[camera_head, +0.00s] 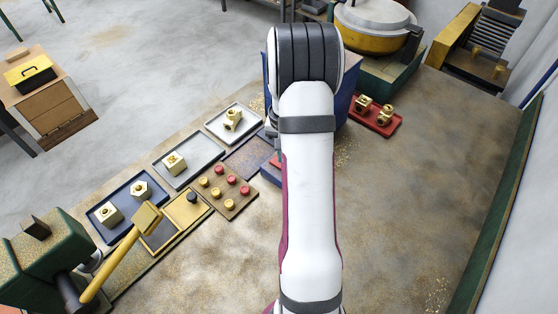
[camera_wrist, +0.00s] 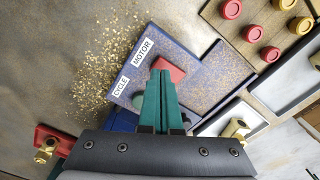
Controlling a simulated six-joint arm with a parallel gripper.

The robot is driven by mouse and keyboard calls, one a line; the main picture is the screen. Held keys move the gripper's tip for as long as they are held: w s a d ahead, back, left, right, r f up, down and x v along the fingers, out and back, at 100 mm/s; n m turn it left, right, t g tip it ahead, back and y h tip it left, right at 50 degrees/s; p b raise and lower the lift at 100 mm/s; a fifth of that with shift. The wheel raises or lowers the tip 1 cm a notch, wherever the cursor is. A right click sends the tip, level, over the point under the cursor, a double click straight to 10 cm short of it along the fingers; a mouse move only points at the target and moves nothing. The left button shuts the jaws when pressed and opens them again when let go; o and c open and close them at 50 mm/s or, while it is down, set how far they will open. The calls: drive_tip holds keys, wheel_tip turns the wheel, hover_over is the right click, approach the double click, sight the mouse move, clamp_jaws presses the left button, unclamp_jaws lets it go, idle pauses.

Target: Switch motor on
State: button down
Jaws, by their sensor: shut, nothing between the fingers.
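A blue panel (camera_wrist: 205,75) sprinkled with brass chips carries the white labels MOTOR (camera_wrist: 143,48) and CYCLE (camera_wrist: 121,87). A red switch part (camera_wrist: 170,68) sits on it near the MOTOR label, partly hidden by my fingers. My gripper (camera_wrist: 160,76) has green fingers closed together and empty, with their tips at the red part in the wrist view. I cannot tell whether they touch it. In the head view the panel (camera_head: 246,157) shows left of my arm, which hides most of the gripper.
A board with red and yellow knobs (camera_head: 224,206) lies beside the panel. Trays with brass parts stand to the left, including a grey one (camera_head: 187,148). A red tray (camera_head: 391,129) holds brass fittings at right. A brass-headed hammer (camera_head: 120,253) lies front left. The right worktop is clear.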

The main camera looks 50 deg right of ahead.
drive_tip(key=shift+f, duration=0.95)
idle(0.4)
wheel_tip(320, 180, up, 7)
drive_tip(key=shift+f, duration=0.1)
idle(0.5)
